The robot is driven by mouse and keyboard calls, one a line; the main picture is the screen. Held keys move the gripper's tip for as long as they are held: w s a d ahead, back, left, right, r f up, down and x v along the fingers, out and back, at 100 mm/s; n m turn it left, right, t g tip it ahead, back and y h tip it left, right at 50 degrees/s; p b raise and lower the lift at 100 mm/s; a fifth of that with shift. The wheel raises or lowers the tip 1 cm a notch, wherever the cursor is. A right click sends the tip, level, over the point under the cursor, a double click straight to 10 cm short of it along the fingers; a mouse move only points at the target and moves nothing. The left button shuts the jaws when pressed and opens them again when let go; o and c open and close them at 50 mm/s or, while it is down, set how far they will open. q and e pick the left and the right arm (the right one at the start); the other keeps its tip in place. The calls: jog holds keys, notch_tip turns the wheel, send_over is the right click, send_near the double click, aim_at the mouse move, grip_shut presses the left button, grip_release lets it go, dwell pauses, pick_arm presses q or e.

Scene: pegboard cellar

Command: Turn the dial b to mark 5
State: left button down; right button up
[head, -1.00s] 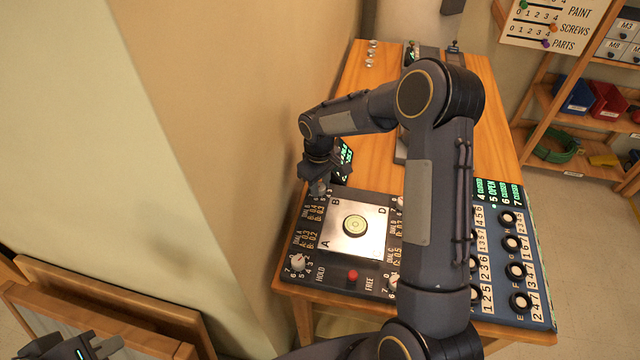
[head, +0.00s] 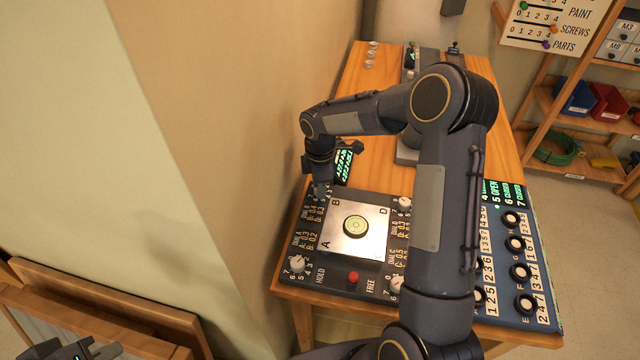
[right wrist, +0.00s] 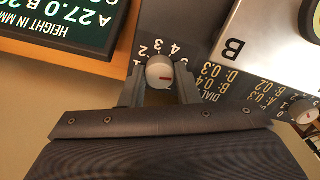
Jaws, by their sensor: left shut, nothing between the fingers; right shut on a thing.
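Dial b (right wrist: 159,72) is a small pale round knob with a short red line, next to the printed letter B of the metal plate. In the right wrist view it sits between the two fingers of my right gripper (right wrist: 161,92), which is shut on it. In the head view my right gripper (head: 321,192) covers the dial at the panel's upper left corner. My left gripper (head: 75,350) is shut and empty at the bottom left.
The dark panel carries a metal plate (head: 371,243) with a round level (head: 355,226), a dial near A (head: 297,263), a red button (head: 353,277) and other knobs. A green-lettered display (head: 344,165) stands behind my right gripper. A wall rises close on the left.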

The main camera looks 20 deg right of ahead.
jog(key=shift+n, duration=2)
jog(key=o, duration=1)
jog(key=shift+c, duration=0.2)
notch_tip(320, 180, up, 8)
jog(key=shift+f+b, duration=0.1)
jog(key=shift+b, duration=0.35)
jog(key=shift+s, duration=0.1)
